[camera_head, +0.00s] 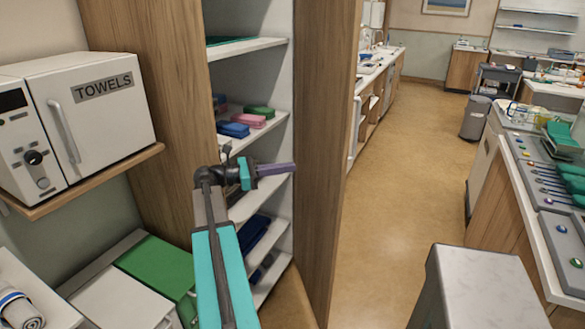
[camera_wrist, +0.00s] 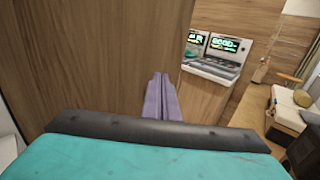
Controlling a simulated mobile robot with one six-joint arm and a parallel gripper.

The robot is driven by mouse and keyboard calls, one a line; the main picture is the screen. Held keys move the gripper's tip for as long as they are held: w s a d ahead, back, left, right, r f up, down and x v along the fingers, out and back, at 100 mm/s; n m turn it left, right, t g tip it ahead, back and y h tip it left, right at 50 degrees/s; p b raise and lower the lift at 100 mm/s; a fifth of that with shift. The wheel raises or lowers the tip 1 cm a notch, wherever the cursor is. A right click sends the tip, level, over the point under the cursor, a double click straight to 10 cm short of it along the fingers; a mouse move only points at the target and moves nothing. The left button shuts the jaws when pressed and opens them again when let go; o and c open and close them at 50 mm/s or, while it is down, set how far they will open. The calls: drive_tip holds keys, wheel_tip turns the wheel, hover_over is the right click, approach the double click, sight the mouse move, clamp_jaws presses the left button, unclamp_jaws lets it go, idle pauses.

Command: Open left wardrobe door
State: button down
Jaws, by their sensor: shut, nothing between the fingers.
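The wardrobe stands open in the head view, with its white shelves (camera_head: 245,50) showing. A tall wooden panel (camera_head: 150,60) bounds it on the left, and another wooden panel (camera_head: 325,130) stands on the right, reaching closer to the camera. I cannot tell which panel is the left door; no handle shows. My gripper (camera_head: 292,168) is in front of the shelf opening, pointing right towards the right panel. Its purple fingers (camera_wrist: 160,98) are together and empty in the wrist view, before a wooden surface (camera_wrist: 90,60). Whether they touch it is unclear.
A white cabinet marked TOWELS (camera_head: 85,105) sits on a wooden shelf at left. Folded blue, pink and green items (camera_head: 245,120) lie inside the wardrobe. A grey-topped stand (camera_head: 480,285) is at front right. Clear floor (camera_head: 400,180) lies right of the wardrobe.

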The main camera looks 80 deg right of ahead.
sight(334, 161)
drive_tip(key=p+x, duration=0.3)
drive_tip(key=x, duration=1)
